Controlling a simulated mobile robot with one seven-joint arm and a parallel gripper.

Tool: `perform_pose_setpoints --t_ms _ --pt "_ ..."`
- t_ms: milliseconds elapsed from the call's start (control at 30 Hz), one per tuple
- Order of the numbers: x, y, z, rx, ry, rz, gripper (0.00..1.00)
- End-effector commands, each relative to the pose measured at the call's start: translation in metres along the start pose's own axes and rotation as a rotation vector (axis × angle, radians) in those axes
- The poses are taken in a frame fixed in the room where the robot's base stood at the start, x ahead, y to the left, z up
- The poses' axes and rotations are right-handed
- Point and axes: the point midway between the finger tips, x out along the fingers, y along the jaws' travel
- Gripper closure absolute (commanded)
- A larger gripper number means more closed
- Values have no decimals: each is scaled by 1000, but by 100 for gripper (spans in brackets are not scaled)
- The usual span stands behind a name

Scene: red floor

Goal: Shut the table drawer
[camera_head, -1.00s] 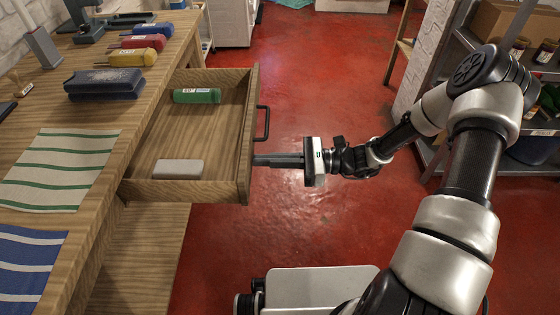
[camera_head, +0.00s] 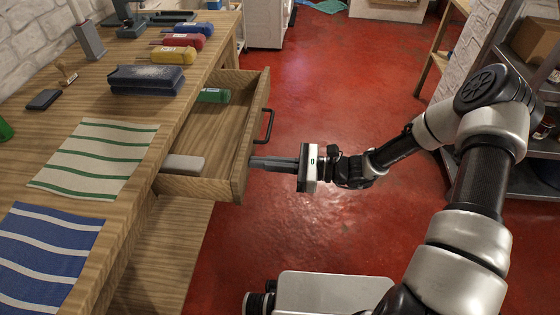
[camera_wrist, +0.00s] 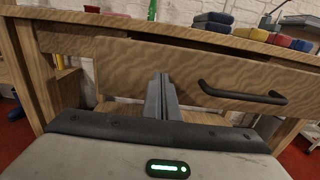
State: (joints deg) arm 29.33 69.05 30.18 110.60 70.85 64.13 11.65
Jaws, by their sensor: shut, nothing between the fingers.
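The wooden table drawer (camera_head: 240,150) is partly pulled out from the table (camera_head: 160,128). Inside it lie a green bottle (camera_head: 213,95), partly hidden by the tabletop edge, and a grey block (camera_head: 183,164). Its dark bar handle (camera_head: 265,126) is on the front; the handle also shows in the wrist view (camera_wrist: 243,96), right of my fingers. My gripper (camera_head: 252,162) is shut and empty. Its fingertips are at the drawer front, on the near side of the handle, and appear to touch the wood. The wrist view shows the fingers (camera_wrist: 162,88) pointing at the front panel.
A shelf unit (camera_head: 520,183) stands at the right. The red floor (camera_head: 330,90) beyond the arm is clear.

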Motion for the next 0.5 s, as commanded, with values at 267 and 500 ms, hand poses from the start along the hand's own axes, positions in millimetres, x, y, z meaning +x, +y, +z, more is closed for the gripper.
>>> perform_pose_setpoints --t_ms 267,500 --pt "79 2 1 1 -3 5 100" --pt "144 2 1 1 -3 5 100"
